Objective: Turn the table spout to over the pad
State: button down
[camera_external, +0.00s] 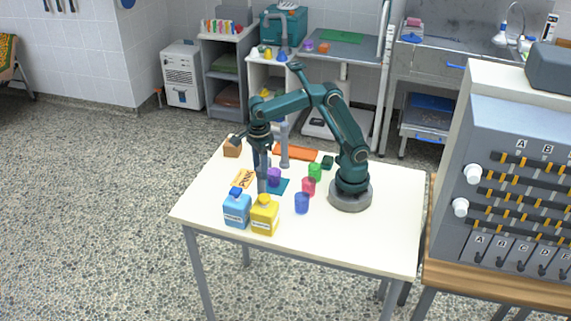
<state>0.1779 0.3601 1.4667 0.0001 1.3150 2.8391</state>
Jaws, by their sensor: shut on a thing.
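The table spout (285,145) is a grey upright pipe standing on the white table, left of my arm's base. A grey tube (263,181) also comes down below my gripper, and the join between the two is hidden by my arm. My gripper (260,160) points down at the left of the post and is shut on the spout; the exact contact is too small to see. The teal pad (284,187) lies flat on the table, just right of the tube's lower end. A purple cup (274,176) stands on the pad or at its edge.
A blue bottle (237,211) and a yellow bottle (265,218) stand in front. Green (314,171), red (308,187) and blue (301,204) cups stand to the right. An orange tray (296,153), brown block (232,149) and yellow card (243,179) lie around. The front right is clear.

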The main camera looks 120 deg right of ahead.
jog(key=shift+r+m, duration=0.1)
jog(key=shift+m, duration=0.5)
jog(key=c, duration=0.5)
grip_release()
jog(key=shift+r, duration=2.5)
